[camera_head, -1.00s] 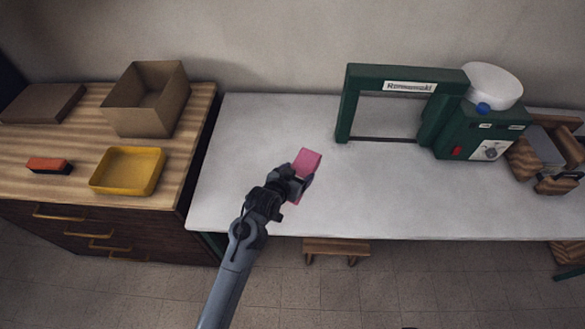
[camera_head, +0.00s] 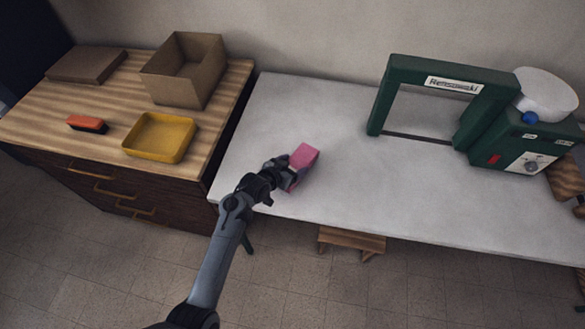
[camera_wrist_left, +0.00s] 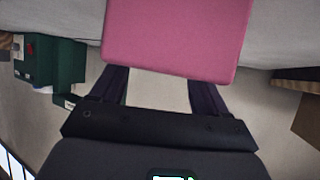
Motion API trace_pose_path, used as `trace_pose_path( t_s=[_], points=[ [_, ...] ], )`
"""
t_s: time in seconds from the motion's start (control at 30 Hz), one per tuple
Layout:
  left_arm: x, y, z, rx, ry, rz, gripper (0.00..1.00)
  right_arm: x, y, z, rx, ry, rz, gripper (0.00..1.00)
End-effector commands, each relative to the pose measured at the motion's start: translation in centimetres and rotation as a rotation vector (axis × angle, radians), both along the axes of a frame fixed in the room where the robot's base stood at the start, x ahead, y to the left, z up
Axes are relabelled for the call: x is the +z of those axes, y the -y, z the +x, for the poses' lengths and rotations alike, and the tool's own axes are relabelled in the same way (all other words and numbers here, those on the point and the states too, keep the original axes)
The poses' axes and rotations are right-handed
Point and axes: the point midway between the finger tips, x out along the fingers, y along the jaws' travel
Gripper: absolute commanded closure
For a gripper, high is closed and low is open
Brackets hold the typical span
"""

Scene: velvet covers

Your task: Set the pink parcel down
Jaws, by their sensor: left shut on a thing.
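The pink parcel (camera_head: 304,158) is a small box at the end of my left arm, over the front left part of the white table (camera_head: 330,185). My left gripper (camera_head: 290,170) is shut on it. In the left wrist view the pink parcel (camera_wrist_left: 175,40) fills the top middle, and the dark fingers of my left gripper (camera_wrist_left: 155,85) reach to its near edge. I cannot tell whether the parcel touches the table top. My right gripper is not in view.
A green strapping machine (camera_head: 450,95) stands at the right of the table. On the wooden cabinet at left are a yellow tray (camera_head: 160,138), an open cardboard box (camera_head: 185,72), an orange-and-black brush-like block (camera_head: 87,124) and a flat brown box (camera_head: 87,65). The table's middle is clear.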

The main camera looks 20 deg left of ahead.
Motion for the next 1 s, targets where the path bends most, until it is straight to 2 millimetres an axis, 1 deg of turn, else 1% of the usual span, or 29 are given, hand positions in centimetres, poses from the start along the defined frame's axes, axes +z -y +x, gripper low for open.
trace_pose_path(
  t_s=[0.03,0.1,0.33,0.37,0.4,0.5,0.8,0.87,1.0],
  points=[
    [-0.6,0.0,0.1,0.001,0.003,-0.001,0.92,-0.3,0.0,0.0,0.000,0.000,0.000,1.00],
    [-1.2,0.0,0.1,0.001,0.003,0.000,0.92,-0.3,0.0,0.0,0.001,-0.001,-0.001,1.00],
    [-1.3,0.0,0.1,0.000,0.003,0.000,0.92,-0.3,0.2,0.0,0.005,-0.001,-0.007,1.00],
    [-1.5,0.0,0.0,0.000,0.000,0.000,0.20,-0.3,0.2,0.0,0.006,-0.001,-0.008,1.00],
    [-1.5,0.0,0.0,0.000,0.000,0.000,0.14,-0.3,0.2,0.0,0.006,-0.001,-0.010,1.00],
    [-1.5,0.0,0.0,0.000,0.000,0.001,0.00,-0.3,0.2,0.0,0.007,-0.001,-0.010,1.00],
    [-1.3,0.0,-0.2,0.000,0.000,0.001,0.00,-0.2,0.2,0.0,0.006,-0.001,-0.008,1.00],
    [-1.1,-0.2,-0.5,-0.001,0.001,0.001,0.00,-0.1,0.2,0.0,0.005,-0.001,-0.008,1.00],
    [-0.2,-0.6,-1.8,0.000,0.001,0.001,0.00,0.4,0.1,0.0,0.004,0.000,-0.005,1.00]
  ],
)
